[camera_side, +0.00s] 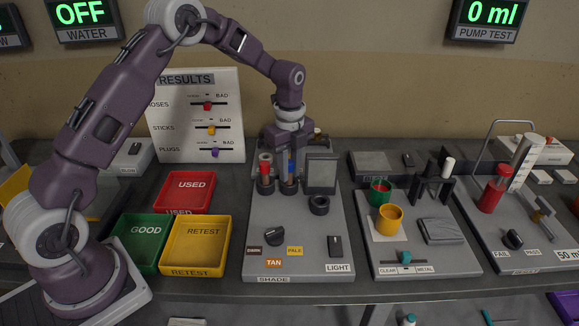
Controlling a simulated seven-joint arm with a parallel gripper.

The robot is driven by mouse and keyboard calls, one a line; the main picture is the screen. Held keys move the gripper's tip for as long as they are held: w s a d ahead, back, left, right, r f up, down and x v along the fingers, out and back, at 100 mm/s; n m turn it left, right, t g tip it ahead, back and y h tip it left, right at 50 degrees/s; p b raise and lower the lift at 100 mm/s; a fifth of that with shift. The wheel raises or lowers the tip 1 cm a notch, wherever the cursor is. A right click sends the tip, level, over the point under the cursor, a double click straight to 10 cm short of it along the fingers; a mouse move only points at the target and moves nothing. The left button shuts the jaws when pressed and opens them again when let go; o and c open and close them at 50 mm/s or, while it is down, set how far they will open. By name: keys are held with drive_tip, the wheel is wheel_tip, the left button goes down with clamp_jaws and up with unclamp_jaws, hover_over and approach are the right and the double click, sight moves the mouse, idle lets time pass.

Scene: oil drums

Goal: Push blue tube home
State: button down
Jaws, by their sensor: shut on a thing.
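The blue tube (291,168) stands upright in the right one of two dark holders on the grey SHADE board (262,215). My gripper (291,152) points straight down over it, with its fingers shut on the tube's upper part. The tube's lower end is hidden inside the holder, so how deep it sits cannot be told. A red tube (265,165) stands in the left holder, beside my gripper.
A dark framed panel (321,173) stands close right of my gripper, with a black ring (319,205) before it. Red, green and yellow trays (198,245) lie left. A results board (195,115) stands behind. The board's front holds small labels and a light switch (335,246).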

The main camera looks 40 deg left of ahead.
drive_tip(key=shift+f, duration=0.2)
drive_tip(key=c, duration=1.2)
unclamp_jaws()
drive_tip(key=shift+o, duration=0.2)
drive_tip(key=shift+r, duration=0.1)
drive_tip(key=s+d+r+n+t, duration=0.15)
drive_tip(key=s+r+n, duration=0.35)
drive_tip(key=r, duration=0.5)
drive_tip(key=s+d+r+n+t, duration=0.1)
drive_tip(key=s+d+r+n, duration=0.15)
drive_tip(key=s+r, duration=0.7)
drive_tip(key=s+d+r+n+t, duration=0.1)
drive_tip(key=s+d+n+t, duration=0.1)
drive_tip(key=s+n, duration=1)
drive_tip(key=s+t, duration=0.1)
drive_tip(key=s, duration=0.5)
